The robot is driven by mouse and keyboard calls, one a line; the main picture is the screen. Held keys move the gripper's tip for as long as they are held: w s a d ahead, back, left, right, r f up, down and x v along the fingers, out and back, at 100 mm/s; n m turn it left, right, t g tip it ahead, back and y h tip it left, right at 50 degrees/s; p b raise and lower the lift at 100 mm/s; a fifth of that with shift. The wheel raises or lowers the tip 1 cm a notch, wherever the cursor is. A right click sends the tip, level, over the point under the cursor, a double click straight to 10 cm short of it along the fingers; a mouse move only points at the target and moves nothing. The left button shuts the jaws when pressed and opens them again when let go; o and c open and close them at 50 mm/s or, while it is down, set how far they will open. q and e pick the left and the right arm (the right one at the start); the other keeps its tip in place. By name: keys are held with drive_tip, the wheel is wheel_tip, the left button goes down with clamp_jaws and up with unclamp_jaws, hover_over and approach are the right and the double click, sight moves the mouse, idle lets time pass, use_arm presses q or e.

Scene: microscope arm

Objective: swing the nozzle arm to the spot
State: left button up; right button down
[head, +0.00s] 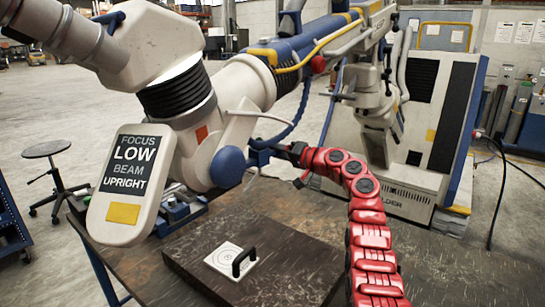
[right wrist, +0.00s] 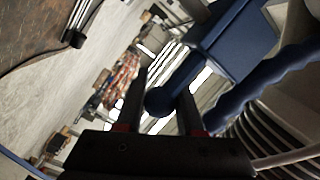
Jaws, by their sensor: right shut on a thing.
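The nozzle arm (head: 240,85) is a large white jointed arm with black bellows and a round blue cap (head: 230,167). It hangs over the workbench from the upper left. A white target plate (head: 222,262) with printed circles, the spot, lies on a dark slab, apart from the arm. My red right arm reaches up from the lower right; its black gripper (head: 282,152) is at the nozzle arm's right side. In the right wrist view the gripper (right wrist: 162,92) is shut on a blue ball-ended handle (right wrist: 158,102). My left gripper is not in view.
A sign plate (head: 131,165) reading "FOCUS LOW BEAM UPRIGHT" hangs at the left. A black handle (head: 244,261) stands on the target plate. The dark slab (head: 290,255) is otherwise bare. A blue-and-white machine cabinet (head: 435,110) stands behind; a stool (head: 50,165) is at far left.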

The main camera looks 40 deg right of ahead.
drive_tip(key=shift+w+a+f+n+g+y+b, duration=0.2)
drive_tip(key=shift+w+a+n+y+b, duration=0.1)
drive_tip(key=shift+w+y, duration=0.15)
drive_tip(key=shift+w+a+f+n+g+y+b, duration=0.1)
drive_tip(key=shift+w+a+n+g+y+b, duration=0.1)
drive_tip(key=shift+w+y+b, duration=0.2)
drive_tip(key=c, duration=0.9)
unclamp_jaws()
drive_tip(key=o, duration=0.4)
drive_tip(key=shift+w+a, duration=0.1)
drive_tip(key=shift+r, duration=0.15)
drive_tip(key=shift+d, duration=0.2)
